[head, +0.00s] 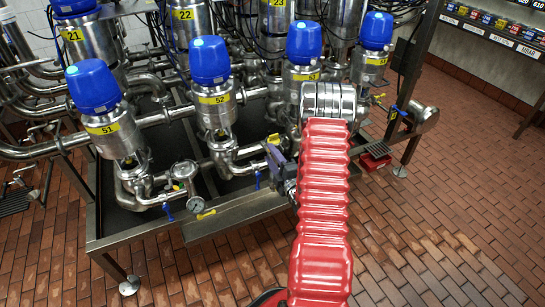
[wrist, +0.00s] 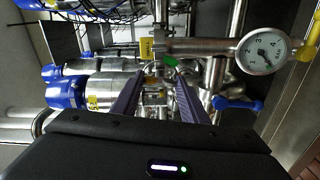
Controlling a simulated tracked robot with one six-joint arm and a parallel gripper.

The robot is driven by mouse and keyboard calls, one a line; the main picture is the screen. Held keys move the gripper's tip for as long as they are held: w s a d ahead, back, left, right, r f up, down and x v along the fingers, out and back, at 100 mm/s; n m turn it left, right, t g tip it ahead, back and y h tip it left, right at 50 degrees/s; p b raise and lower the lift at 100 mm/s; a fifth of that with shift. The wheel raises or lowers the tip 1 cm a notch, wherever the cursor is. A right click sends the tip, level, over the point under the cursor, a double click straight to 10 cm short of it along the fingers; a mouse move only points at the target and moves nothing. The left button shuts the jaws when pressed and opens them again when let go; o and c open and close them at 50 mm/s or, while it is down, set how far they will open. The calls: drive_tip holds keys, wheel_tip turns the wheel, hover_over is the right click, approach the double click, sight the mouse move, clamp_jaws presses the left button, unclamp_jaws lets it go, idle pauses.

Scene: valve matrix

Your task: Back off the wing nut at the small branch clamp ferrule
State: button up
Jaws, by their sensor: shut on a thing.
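My gripper (head: 275,156) is at the front pipework, at the end of my red-sleeved arm, just left of the sleeve. In the wrist view its two purple fingers (wrist: 157,92) reach forward on either side of a small bright metal piece (wrist: 155,98) at a branch pipe. The fingers are closed in on this piece, which fits the wing nut of the small branch clamp ferrule. Its wings and the clamp band are too small and partly covered to make out. In the head view the fingers and pipework hide the nut.
A pressure gauge (wrist: 263,50) and a blue valve handle (wrist: 236,103) stand right of the fingers in the wrist view. The gauge (head: 196,204) is left of my gripper in the head view. Blue-capped valves (head: 211,85) stand behind. A metal frame (head: 215,224) borders open brick floor.

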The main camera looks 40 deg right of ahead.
drive_tip(key=shift+s+a+f, duration=0.1)
drive_tip(key=shift+a+f, duration=0.05)
drive_tip(key=shift+f, duration=0.1)
drive_tip(key=o, duration=1.1)
drive_tip(key=shift+r, duration=0.15)
drive_tip(key=v, duration=1.3)
drive_tip(key=shift+s+a, duration=0.1)
drive_tip(key=shift+s, duration=0.25)
